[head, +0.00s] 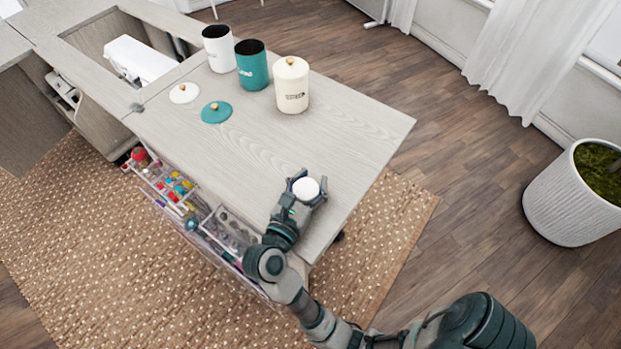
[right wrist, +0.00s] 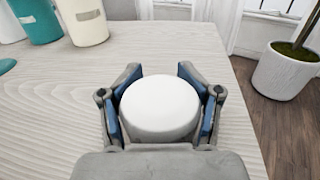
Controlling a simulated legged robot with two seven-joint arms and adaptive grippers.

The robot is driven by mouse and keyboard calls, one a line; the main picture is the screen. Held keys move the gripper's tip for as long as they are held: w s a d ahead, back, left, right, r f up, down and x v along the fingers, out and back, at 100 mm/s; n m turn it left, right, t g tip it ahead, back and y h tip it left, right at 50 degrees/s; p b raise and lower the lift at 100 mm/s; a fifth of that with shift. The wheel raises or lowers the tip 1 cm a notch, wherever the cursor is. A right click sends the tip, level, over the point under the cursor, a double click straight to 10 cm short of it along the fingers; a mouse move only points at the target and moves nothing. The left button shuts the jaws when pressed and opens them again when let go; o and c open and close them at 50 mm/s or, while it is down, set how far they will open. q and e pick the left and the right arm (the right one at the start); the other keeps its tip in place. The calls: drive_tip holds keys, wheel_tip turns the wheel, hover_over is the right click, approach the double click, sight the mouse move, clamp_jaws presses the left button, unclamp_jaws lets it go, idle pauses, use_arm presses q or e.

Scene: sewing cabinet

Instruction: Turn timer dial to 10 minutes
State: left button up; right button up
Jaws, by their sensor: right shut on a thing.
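The timer is a round white disc-shaped body (head: 306,188) near the front right part of the wooden tabletop (head: 350,130). It also shows in the right wrist view (right wrist: 160,106), with a plain white top; I see no markings or numbers on it. My right gripper (head: 308,186) has its two fingers on either side of the timer, shut on it. In the right wrist view my right gripper (right wrist: 160,100) has blue finger pads along the timer's left and right sides. My left gripper is not in view.
A white open canister (head: 218,50), a teal open canister (head: 252,66) and a lidded cream canister (head: 291,86) stand at the back. A white lid (head: 184,93) and a teal lid (head: 216,112) lie before them. Clear racks (head: 230,232) of sewing supplies hang along the front edge.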

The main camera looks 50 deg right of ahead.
idle(0.3)
drive_tip(key=o, duration=1.1)
wheel_tip(320, 180, up, 10)
